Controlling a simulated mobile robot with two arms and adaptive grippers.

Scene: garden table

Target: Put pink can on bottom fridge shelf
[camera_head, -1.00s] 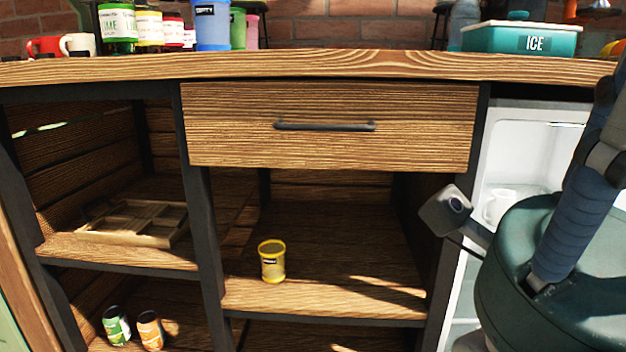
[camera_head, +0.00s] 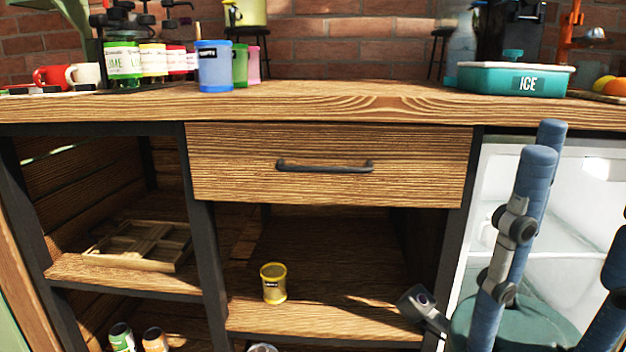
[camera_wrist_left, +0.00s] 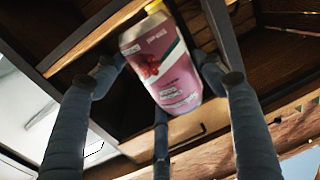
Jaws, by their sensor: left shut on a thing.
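A pink can (camera_wrist_left: 162,65) with a white and dark label is between the blue fingers of my left gripper (camera_wrist_left: 168,80) in the left wrist view. The gripper is shut on it and holds it up, tilted in that view. The bottom fridge shelf is hidden by my right gripper and the frame edge.
A yellow can (camera_head: 273,283) stands on the middle cabinet shelf. A wooden tray (camera_head: 140,245) lies on the left shelf, with green (camera_head: 122,338) and orange (camera_head: 154,340) cans below. The tabletop (camera_head: 330,102) holds jars, cups and a teal ICE box (camera_head: 515,79). A closed drawer (camera_head: 325,185) is below.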

